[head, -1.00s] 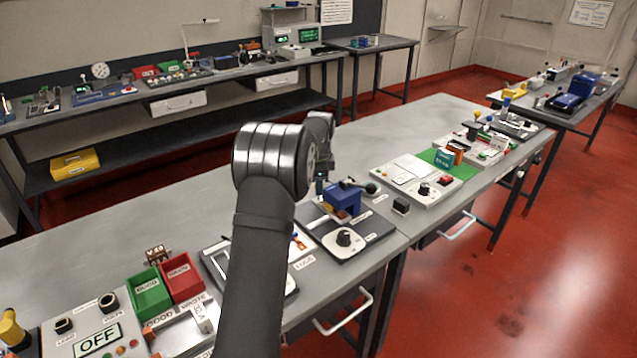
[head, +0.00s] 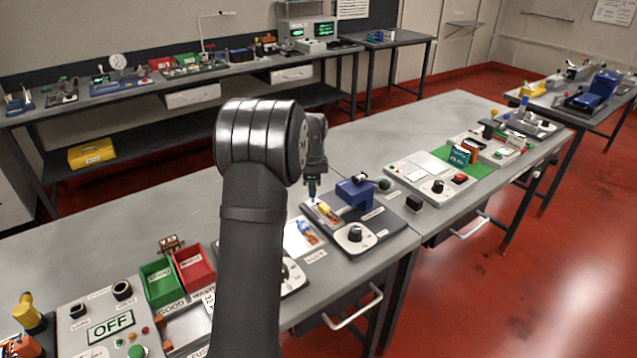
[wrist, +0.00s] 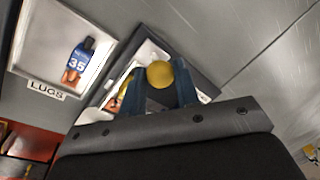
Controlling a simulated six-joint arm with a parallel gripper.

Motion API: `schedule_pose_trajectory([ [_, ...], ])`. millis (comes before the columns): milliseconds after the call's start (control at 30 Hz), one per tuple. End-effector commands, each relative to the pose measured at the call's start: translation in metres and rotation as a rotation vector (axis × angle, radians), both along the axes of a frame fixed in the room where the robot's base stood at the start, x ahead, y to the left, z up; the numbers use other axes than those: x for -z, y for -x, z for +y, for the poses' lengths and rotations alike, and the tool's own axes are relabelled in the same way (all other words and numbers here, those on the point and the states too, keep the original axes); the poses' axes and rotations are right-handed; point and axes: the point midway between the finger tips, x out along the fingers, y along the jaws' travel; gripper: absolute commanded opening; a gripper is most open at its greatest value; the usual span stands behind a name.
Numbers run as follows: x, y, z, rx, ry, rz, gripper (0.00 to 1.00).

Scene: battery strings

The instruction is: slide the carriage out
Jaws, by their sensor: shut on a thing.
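My gripper (head: 312,192) is low over the left end of the dark base plate (head: 385,238), left of the blue press (head: 357,191). In the wrist view its two blue fingers (wrist: 160,88) are shut on a round yellow knob (wrist: 159,74). A pale carriage (head: 320,211) with a yellow and orange piece on it lies on the plate just under the gripper, to the left of the press. The wrist view shows part of that piece (wrist: 122,95) beside the left finger. The fingers hide much of the carriage, and the knob's joint to it is hidden.
A white tray (wrist: 40,70) labelled LUGS, holding a blue lug, lies close by on the left. A black dial (head: 354,234) stands at the plate's front. Green (head: 160,284) and red (head: 195,270) bins are farther left.

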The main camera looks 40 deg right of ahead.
Motion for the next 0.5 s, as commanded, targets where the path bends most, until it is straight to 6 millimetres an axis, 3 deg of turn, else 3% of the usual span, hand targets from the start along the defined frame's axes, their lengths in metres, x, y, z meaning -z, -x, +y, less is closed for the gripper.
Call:
schedule_pose_trajectory([
  [200,0.0007,-0.0006,0.0052,-0.003,-0.012,0.006,0.0],
  [233,0.0007,-0.0006,0.0054,-0.003,-0.012,0.006,0.34],
  [267,0.0009,-0.0005,0.0054,-0.004,-0.012,0.005,0.37],
  [500,0.0003,-0.0003,0.0037,-0.002,-0.008,0.004,0.37],
])
